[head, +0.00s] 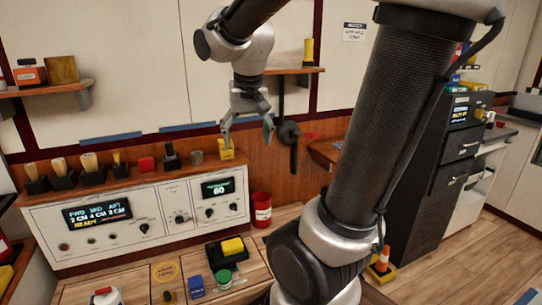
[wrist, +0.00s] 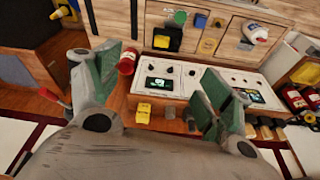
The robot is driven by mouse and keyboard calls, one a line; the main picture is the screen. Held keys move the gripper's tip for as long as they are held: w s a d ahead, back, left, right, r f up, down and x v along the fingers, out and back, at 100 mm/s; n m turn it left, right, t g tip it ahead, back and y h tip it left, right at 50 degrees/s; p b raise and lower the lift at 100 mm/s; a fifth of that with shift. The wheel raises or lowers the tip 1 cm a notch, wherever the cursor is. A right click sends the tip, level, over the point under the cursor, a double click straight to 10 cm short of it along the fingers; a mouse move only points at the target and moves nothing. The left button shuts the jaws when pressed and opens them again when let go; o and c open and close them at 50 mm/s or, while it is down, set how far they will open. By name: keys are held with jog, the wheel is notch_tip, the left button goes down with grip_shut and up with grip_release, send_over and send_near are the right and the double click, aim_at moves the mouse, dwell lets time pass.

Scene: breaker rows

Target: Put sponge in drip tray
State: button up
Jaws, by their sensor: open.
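A yellow block that looks like the sponge (head: 232,246) rests in a black tray, likely the drip tray (head: 214,255), on the wooden counter. In the wrist view the yellow block (wrist: 162,41) shows in the black tray (wrist: 176,44) near the top. My gripper (head: 247,131) is open and empty, raised above the back ledge of the control panel, well behind and above the tray. In the wrist view its spread fingers (wrist: 163,85) frame the panel. Another small yellow object (head: 225,150) stands on the ledge just below one fingertip; it shows in the wrist view (wrist: 143,112) too.
The white control panel (head: 130,223) has knobs and displays. A red can (head: 262,209) stands at its right end. A green round item (head: 223,277) and a blue box (head: 196,287) lie in front of the tray. A wall shelf (head: 295,71) is behind my gripper.

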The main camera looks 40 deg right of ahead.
jog(key=s+a+n+t+y, duration=0.1)
jog(key=s+n, duration=0.4)
jog(key=s, duration=0.7)
jog(key=shift+s+a+f, duration=0.15)
jog(key=shift+a+f, duration=0.2)
jog(key=shift+a, duration=0.3)
